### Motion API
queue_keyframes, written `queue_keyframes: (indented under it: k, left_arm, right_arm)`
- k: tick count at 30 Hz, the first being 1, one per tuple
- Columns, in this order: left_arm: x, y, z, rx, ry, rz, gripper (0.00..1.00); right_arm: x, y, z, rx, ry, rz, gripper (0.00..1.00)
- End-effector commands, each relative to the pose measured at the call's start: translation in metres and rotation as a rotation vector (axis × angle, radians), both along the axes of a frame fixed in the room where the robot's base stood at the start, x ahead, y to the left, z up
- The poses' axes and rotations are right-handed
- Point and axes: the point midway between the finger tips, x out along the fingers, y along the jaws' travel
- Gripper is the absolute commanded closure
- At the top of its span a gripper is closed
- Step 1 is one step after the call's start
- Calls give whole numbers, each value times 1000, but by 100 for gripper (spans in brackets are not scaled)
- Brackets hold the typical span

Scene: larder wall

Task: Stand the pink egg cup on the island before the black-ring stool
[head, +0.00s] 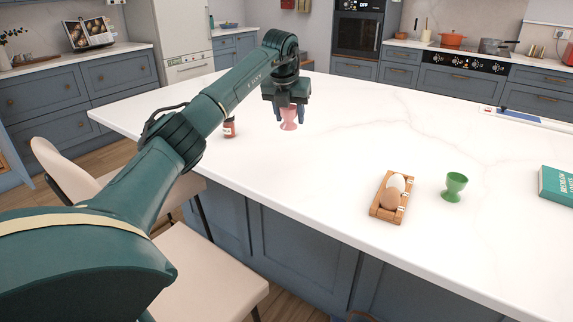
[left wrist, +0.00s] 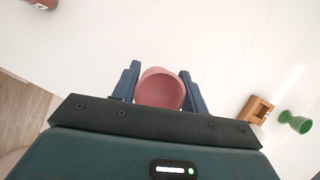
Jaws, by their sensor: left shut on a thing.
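The pink egg cup (head: 289,119) is upright between the fingers of my left gripper (head: 288,110), which is shut on it over the far left part of the white island (head: 345,160). I cannot tell whether its foot touches the island top. In the left wrist view the cup's round bowl (left wrist: 160,90) shows between the two blue fingers (left wrist: 159,88). Two beige stools stand at the island's near side, one at the left (head: 65,165) and one nearer (head: 205,275). My left arm hides parts of both. I see no black ring on either. My right gripper is out of view.
A small red jar (head: 229,128) stands left of the cup. A wooden egg rack (head: 377,208) with a white and a brown egg, a green egg cup (head: 455,186) and a teal book (head: 557,185) lie to the right. The island's middle is clear.

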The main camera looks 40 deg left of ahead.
Motion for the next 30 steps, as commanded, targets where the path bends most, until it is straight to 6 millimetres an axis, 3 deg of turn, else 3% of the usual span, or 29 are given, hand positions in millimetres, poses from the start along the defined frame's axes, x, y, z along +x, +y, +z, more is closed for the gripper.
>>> queue_keyframes:
  k: [9,17,22,30]
  left_arm:
    - [-2,8,-50,0,3,69,81]
    - [-2,7,-72,0,1,66,81]
    - [-2,7,-96,1,1,65,81]
    - [-1,7,-100,0,-1,65,81]
  right_arm:
    - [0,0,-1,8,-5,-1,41]
    - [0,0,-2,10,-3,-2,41]
    - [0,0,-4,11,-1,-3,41]
    - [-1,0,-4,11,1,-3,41]
